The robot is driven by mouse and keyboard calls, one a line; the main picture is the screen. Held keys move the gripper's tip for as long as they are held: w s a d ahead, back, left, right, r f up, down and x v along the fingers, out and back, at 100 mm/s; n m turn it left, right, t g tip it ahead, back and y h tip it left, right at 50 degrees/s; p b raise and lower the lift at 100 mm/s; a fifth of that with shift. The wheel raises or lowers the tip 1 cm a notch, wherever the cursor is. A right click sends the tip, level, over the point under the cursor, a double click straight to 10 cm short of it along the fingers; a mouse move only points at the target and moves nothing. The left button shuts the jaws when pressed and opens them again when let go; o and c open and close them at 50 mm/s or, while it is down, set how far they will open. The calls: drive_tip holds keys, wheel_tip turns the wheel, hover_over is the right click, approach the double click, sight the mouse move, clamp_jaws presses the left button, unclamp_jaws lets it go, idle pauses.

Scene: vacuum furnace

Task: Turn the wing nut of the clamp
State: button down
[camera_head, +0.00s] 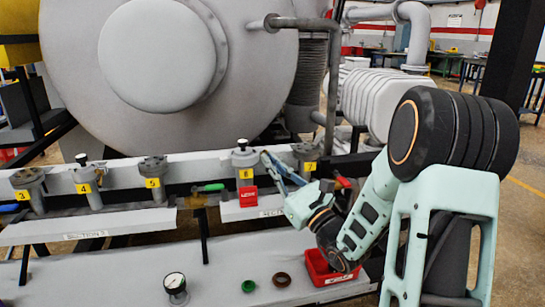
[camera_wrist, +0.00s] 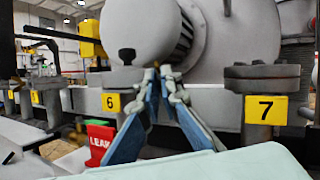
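I see nothing clearly held, and contact with the fitting is unclear.
Station 7 (camera_head: 305,150) stands to the right. A red LEAK tag (camera_wrist: 101,140) hangs below station 6. A green-handled part (camera_head: 208,188) lies left of it. A red bin (camera_head: 325,269), gauge (camera_head: 175,284) and green and brown rings are on the lower shelf. The large furnace door (camera_head: 170,75) stands behind.

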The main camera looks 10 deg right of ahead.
drive_tip(key=shift+m+h, duration=0.3)
drive_tip(key=shift+m, duration=0.4)
drive_tip(key=c, duration=2.2)
unclamp_jaws()
drive_tip(key=shift+o, duration=0.2)
drive_tip(key=shift+s, duration=0.1)
drive_tip(key=v, duration=0.8)
drive_tip(key=shift+a, duration=0.1)
